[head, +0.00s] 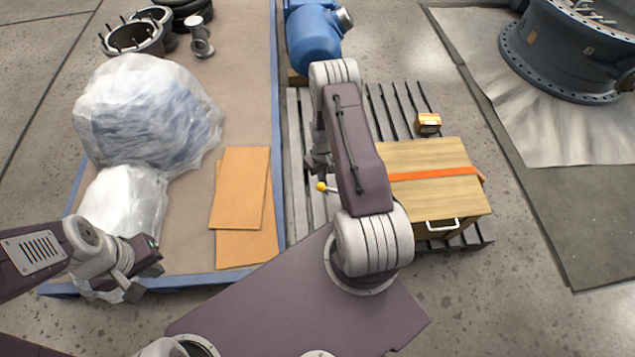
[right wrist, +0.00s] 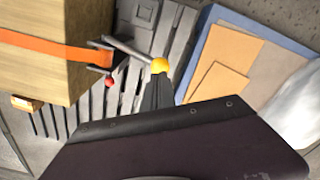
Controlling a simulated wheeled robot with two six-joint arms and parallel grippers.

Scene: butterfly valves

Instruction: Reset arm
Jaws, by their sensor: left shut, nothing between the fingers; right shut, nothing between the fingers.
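My right arm reaches out over the slatted pallet (head: 298,215), and its gripper (head: 318,165) points down beside the wooden crate. In the right wrist view its dark fingers (right wrist: 157,92) are shut with nothing between them. A yellow knob (right wrist: 160,65) on a grey lever (right wrist: 127,48) lies just beyond the fingertips; I cannot tell whether they touch. The yellow knob also shows in the head view (head: 321,187). A red knob (right wrist: 108,83) shows near the crate. My left gripper (head: 148,278) is shut and empty by the lower left edge of the blue-rimmed platform.
The wooden crate (head: 440,205) with an orange strap stands on the pallet, with a small box (head: 428,123) behind it. A blue motor (head: 312,40) stands at the back. Plastic-wrapped bundles (head: 145,110) and cardboard sheets (head: 240,190) lie on the blue-rimmed platform (head: 275,90). A large flanged valve (head: 560,60) is at right.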

